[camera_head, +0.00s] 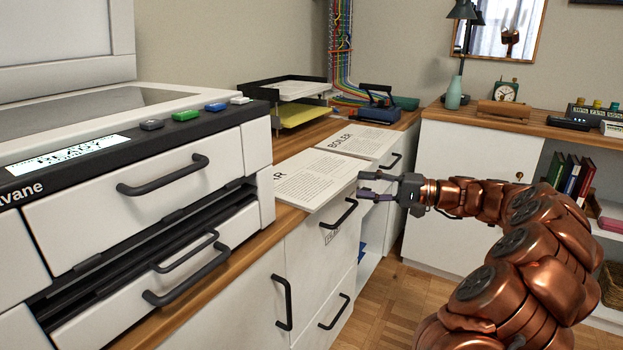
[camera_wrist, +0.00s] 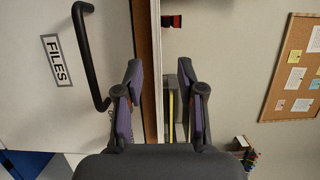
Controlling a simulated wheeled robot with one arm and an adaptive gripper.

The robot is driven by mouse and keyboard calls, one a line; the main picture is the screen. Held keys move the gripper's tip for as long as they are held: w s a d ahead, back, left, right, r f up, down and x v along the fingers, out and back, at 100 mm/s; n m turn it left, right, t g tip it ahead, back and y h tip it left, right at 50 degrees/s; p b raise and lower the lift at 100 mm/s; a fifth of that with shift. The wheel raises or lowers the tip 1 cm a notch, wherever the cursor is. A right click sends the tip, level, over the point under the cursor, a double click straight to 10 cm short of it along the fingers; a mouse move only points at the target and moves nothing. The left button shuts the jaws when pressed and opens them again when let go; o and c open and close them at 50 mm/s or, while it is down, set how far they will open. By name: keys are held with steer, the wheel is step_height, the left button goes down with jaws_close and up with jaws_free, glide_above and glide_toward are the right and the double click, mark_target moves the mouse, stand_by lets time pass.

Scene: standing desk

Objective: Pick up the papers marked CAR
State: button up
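A stack of white papers (camera_head: 313,178) lies on the wooden counter, just right of the printer. The printer hides part of its title; only the last letters, ending in "R", show. Behind it lies another stack marked BOILER (camera_head: 358,141). My gripper (camera_head: 363,186) is just off the counter's front edge, beside the near stack's right side. Its two fingers are apart, one above the other, pointing at the counter. In the wrist view my gripper (camera_wrist: 158,78) is open, with the wooden counter edge (camera_wrist: 146,40) between its fingers. I see no paper held.
The printer (camera_head: 140,170) stands close on the left. Drawers with black handles (camera_head: 340,214) are below the counter. A letter tray (camera_head: 290,90) and a blue hole punch or similar tool (camera_head: 377,108) stand farther back. A white cabinet (camera_head: 465,185) is at the right; the wooden floor between is clear.

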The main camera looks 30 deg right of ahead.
mark_target(347, 185)
steer(key=b+x, duration=0.1)
steer(key=x, duration=0.3)
steer(key=shift+f, duration=0.2)
jaws_close()
stand_by(0.4)
